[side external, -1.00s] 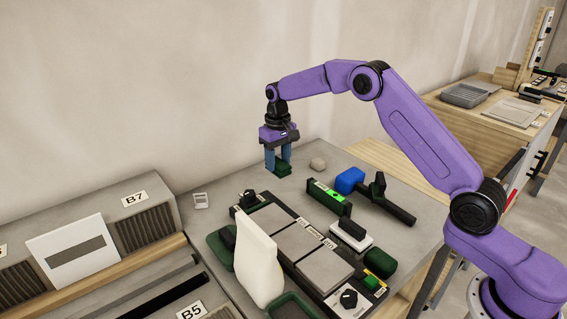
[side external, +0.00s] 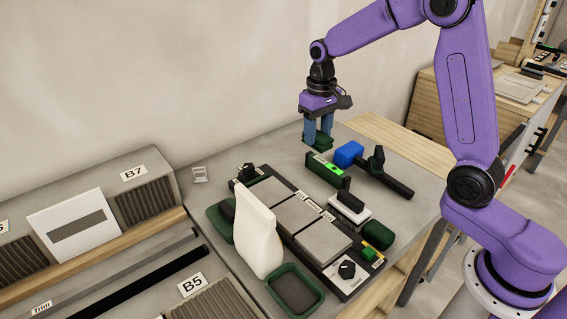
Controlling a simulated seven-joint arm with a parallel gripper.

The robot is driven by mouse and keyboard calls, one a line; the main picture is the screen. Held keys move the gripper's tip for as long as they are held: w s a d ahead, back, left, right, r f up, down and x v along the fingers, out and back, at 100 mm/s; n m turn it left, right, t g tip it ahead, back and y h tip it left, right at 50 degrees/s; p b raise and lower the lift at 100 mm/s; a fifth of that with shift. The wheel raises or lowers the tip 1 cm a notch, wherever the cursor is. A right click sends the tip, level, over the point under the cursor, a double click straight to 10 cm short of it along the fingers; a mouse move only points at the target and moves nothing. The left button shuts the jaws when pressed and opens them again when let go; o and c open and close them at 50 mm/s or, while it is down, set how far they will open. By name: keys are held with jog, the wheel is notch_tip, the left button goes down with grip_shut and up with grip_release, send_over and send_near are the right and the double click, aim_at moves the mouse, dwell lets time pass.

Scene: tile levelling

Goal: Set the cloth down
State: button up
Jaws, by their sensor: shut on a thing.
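My gripper (side external: 317,136) points down near the back of the grey bench, beyond the green level tool. Its blue fingers are shut on a small dark green bundle, which I take to be the cloth (side external: 321,143). The cloth is at or just above the bench top; I cannot tell whether it touches. The fingers hide part of it.
A green level tool (side external: 326,171) and a blue-headed mallet (side external: 349,153) lie close in front. A black tile frame (side external: 341,276), white bottle (side external: 256,235) and green tray (side external: 317,297) stand nearer. The bench (side external: 240,160) left of my gripper is clear.

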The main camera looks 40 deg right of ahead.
jog(key=shift+s, duration=0.3)
jog(key=w+f, duration=0.3)
jog(key=w, duration=0.1)
jog(key=w+f, duration=0.3)
jog(key=w, duration=0.1)
jog(key=w+f, duration=0.3)
jog(key=w, duration=0.2)
jog(key=shift+w+a, duration=0.1)
jog(key=shift+a, duration=0.05)
jog(key=shift+w+f, duration=0.2)
jog(key=shift+f, duration=0.15)
jog(key=shift+w+f, duration=0.1)
jog(key=shift+f, duration=1.5)
jog(key=shift+f, duration=0.2)
jog(key=o, duration=1)
jog(key=shift+o, duration=0.2)
